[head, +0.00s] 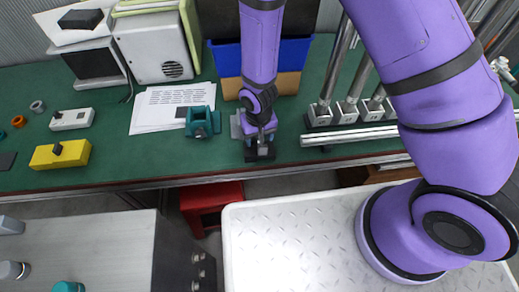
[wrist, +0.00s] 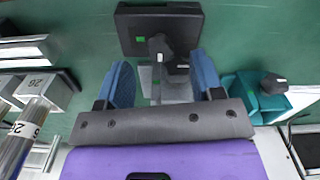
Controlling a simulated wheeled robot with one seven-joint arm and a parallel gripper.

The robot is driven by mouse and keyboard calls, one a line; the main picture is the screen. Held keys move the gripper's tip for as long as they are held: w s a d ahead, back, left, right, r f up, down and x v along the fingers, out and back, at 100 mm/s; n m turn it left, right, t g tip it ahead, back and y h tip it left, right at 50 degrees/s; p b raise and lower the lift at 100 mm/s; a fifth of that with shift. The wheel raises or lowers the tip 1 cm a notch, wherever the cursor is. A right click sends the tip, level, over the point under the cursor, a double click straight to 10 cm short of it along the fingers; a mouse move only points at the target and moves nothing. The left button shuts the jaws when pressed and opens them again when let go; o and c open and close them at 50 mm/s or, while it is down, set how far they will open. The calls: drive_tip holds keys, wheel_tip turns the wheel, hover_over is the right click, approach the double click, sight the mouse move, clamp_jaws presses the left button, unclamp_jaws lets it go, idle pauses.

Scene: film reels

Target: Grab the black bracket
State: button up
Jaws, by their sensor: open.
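The black bracket (wrist: 160,22) is a dark, flat rectangular piece with a small green mark and a knobbed part (wrist: 160,46) in front of it. It lies on the green table, and in the head view it shows at my gripper's lower end (head: 260,153). A grey metal plate (wrist: 164,88) lies beside it, between my fingers in the wrist view. My gripper (wrist: 162,68) is open, with its two blue-grey fingers apart. It points down over the plate, and the bracket is mostly beyond the fingertips in the wrist view. I cannot tell whether anything touches the fingers.
A teal holder (head: 202,122) stands left of my gripper, near white papers (head: 150,112). Metal posts on bases (head: 318,115) and long rails (head: 350,135) lie to the right. A blue bin (head: 225,58) stands behind. A yellow block (head: 60,155) sits far left.

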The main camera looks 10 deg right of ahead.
drive_tip(key=shift+f, duration=2.1)
drive_tip(key=shift+c, duration=0.4)
clamp_jaws()
